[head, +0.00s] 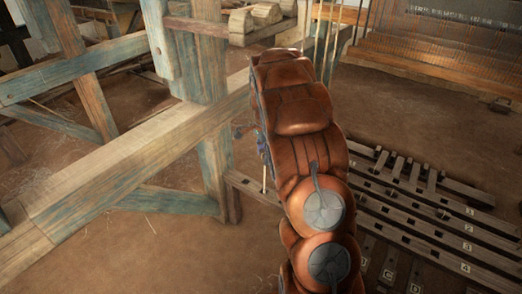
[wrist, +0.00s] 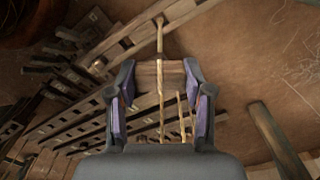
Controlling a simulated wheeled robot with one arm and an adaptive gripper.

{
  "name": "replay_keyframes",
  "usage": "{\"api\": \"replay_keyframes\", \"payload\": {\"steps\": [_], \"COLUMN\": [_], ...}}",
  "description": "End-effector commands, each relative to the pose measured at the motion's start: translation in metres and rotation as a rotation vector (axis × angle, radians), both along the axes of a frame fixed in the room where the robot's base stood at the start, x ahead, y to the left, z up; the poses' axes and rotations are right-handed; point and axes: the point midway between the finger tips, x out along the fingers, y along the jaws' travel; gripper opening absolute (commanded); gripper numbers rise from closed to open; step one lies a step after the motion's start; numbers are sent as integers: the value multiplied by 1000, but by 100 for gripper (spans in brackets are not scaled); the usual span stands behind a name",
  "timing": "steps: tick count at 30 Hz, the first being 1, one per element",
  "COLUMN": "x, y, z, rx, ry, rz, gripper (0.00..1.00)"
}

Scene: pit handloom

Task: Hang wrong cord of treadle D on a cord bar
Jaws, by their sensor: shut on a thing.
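My gripper (wrist: 159,98) has its two purple-padded fingers on either side of a short brown wooden piece (wrist: 160,74). It is shut on that piece. A pale cord (wrist: 159,42) runs past it, between the fingers. In the head view my arm hides most of my gripper (head: 262,148), and a thin pale cord (head: 263,178) shows below it, near a long bar (head: 250,188). The numbered cord bars (head: 430,228) lie at the right. Lettered treadles (head: 388,272) lie below them. I cannot tell which treadle the held cord belongs to.
A thick timber beam (head: 120,175) and post (head: 205,110) of the loom frame stand close left of my arm. More cords (head: 340,35) hang behind it. A warp with a reed (head: 440,35) is at the back right. Bare floor (head: 140,265) lies lower left.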

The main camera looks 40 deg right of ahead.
Motion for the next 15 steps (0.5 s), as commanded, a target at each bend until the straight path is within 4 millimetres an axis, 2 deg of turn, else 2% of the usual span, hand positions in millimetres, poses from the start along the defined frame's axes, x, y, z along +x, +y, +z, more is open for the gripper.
{"api": "replay_keyframes", "payload": {"steps": [8,15], "x": [-1,-1], "y": [0,-1], "z": [-4,-16], "rx": [0,1], "ry": [0,0], "rz": [-4,-5], "gripper": [25,25]}}
